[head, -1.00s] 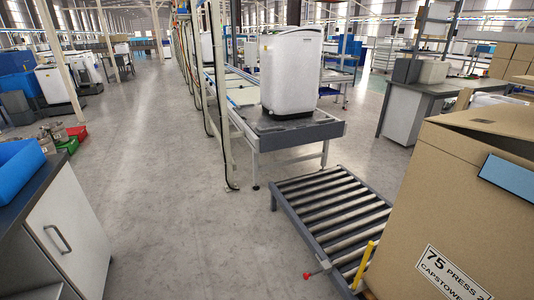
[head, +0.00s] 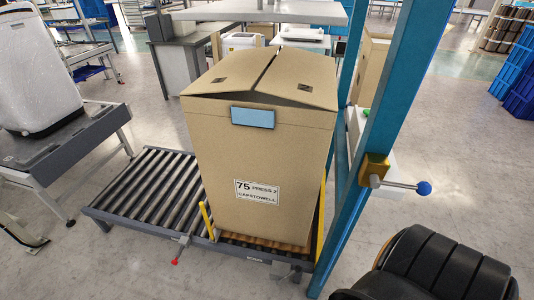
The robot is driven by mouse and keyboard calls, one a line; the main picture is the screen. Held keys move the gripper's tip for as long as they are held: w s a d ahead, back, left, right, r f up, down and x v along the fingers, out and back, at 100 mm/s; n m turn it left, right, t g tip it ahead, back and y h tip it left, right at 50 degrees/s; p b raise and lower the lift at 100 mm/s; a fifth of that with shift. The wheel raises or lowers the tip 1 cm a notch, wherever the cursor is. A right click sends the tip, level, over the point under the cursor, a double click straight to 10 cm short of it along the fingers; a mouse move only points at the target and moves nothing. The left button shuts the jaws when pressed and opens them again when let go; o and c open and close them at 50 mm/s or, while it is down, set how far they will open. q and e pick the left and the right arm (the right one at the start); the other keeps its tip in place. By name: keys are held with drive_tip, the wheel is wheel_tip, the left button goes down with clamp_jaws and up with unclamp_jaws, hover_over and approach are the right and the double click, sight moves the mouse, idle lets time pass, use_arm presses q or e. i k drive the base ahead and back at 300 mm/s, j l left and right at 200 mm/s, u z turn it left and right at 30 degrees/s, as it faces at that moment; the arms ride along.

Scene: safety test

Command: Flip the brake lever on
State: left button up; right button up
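Two levers show in the head view, and neither is labelled as the brake. A lever with a red tip (head: 175,261) sticks out from the front edge of the roller conveyor (head: 150,197), left of the cardboard box. A metal lever with a blue ball knob (head: 424,188) points right from a yellow mount (head: 374,168) on a blue post (head: 383,125). It lies about level. No hand or gripper touches either lever. Neither of my grippers is in view.
A large cardboard box (head: 280,150) stands on the conveyor beside a yellow bar (head: 208,220). A black ribbed, padded object (head: 430,265) fills the lower right. A white appliance (head: 40,75) stands at the left. Open floor lies at lower left; blue crates (head: 515,90) stand at far right.

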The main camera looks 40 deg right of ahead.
sight(298, 269)
drive_tip(key=z, duration=1.65)
